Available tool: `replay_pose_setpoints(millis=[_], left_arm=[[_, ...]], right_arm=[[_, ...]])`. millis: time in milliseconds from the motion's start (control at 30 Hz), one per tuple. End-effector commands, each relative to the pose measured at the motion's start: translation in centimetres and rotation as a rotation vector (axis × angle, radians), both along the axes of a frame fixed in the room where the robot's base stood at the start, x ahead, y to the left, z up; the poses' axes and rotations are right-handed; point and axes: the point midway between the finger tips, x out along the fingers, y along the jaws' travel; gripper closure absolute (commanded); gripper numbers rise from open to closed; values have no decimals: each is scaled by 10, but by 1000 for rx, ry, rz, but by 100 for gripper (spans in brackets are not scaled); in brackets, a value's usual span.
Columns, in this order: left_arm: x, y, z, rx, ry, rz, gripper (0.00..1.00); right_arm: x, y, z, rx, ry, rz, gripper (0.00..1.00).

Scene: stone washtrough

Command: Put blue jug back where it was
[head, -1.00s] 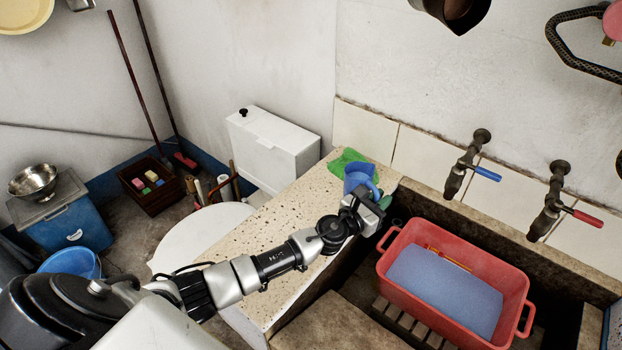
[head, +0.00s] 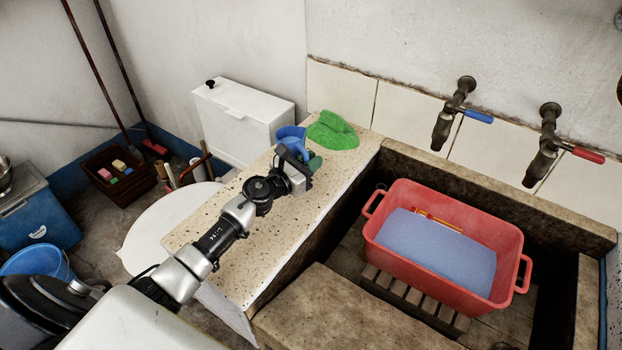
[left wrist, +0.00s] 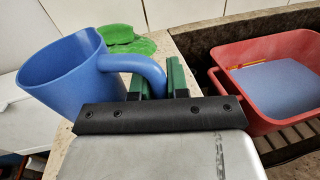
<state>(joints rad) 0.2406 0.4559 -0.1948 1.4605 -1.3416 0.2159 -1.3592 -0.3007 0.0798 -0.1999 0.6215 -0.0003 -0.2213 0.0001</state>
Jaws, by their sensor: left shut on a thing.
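The blue jug (head: 291,138) is at the far left part of the speckled stone ledge (head: 225,225), left of a green cloth (head: 333,131). My left gripper (head: 304,160) is shut on the jug's handle. In the left wrist view the jug (left wrist: 65,75) stands left of the green fingers (left wrist: 158,78), tilted in the picture, its handle running between them. I cannot tell whether its base touches the ledge. The green cloth also shows behind it in the left wrist view (left wrist: 128,40). My right gripper is out of view.
A red basin (head: 380,235) with bluish water and an orange-red item stands in the stone trough, right of the ledge. Taps with blue (head: 478,117) and red (head: 588,155) handles jut from the wall. A white cistern (head: 240,120) stands behind the ledge's left side.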

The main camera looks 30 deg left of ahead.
Motion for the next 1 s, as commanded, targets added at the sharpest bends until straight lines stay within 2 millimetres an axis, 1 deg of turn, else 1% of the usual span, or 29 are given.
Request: replay_pose_setpoints(millis=[33,100,200,300,533,700,733,867,1000], left_arm=[[0,0,-10,-5,2,2,100],[0,-1,-22,-7,1,2,100],[0,0,-34,-5,1,2,100],[0,0,-37,-3,-1,0,100],[0,0,-37,-1,-2,0,100],[0,0,-42,0,-1,0,100],[0,0,-41,-1,0,0,80],[0,0,-41,-1,0,0,60],[0,0,-41,-1,0,0,60]], right_arm=[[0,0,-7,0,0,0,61],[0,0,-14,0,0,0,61],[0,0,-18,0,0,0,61],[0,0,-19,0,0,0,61],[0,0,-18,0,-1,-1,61],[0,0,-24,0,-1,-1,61],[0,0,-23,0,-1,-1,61],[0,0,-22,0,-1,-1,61],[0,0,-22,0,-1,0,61]])
